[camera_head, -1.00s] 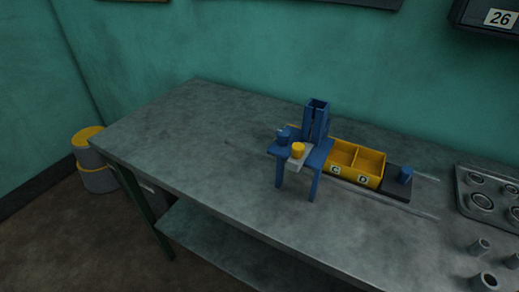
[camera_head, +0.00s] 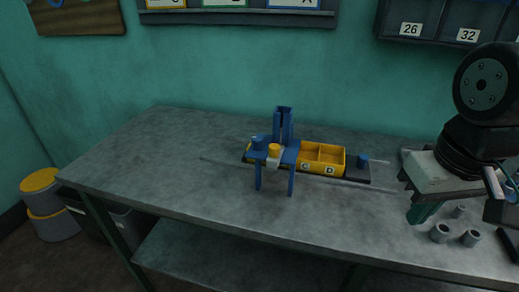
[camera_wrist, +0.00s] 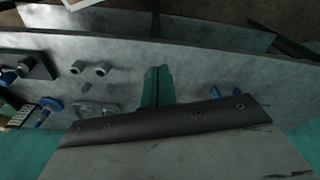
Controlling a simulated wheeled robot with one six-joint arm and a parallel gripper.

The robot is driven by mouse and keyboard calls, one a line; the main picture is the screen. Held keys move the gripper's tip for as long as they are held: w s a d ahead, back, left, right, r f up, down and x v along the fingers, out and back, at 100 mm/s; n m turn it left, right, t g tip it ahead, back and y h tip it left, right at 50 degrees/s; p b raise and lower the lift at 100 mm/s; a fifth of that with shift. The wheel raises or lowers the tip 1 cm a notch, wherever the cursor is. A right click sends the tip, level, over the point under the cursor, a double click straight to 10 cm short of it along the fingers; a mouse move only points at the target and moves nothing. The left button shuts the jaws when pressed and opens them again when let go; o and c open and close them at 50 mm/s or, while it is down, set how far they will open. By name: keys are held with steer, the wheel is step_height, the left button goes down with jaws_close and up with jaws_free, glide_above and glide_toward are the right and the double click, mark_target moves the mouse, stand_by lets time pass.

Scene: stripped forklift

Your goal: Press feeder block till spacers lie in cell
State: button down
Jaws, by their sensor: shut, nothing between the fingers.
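The blue feeder (camera_head: 284,125) stands on the grey bench, with an upright slotted tower and front legs. The yellow tray (camera_head: 322,158) with cells C and D adjoins the feeder's right side. The visible cell floors look empty; the other end is hidden behind the feeder. My gripper (camera_head: 424,213) is shut and empty at the right, above the bench and well apart from the feeder.
Several grey hollow cylinders stand near my gripper, one here (camera_head: 439,233). A dark slide with a blue post (camera_head: 363,160) extends right of the tray. Thin rails run along the bench. The bench (camera_head: 150,160) left of the feeder is clear.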

steer(key=w+a+r+n+h, duration=0.1)
steer(key=w+a+r+n, duration=0.55)
steer(key=n, duration=0.65)
steer(key=w+a+n+t, duration=0.1)
steer(key=w+a+n, duration=0.2)
steer(key=a+n, duration=0.5)
steer(key=w+a+r+n+t+h, duration=0.1)
steer(key=w+a+n, duration=0.3)
steer(key=a+n, duration=0.4)
steer(key=a, duration=0.3)
steer(key=shift+n, duration=0.4)
steer(key=shift+d, duration=0.1)
glide_toward(270, 160)
steer(key=shift+x, duration=2.8)
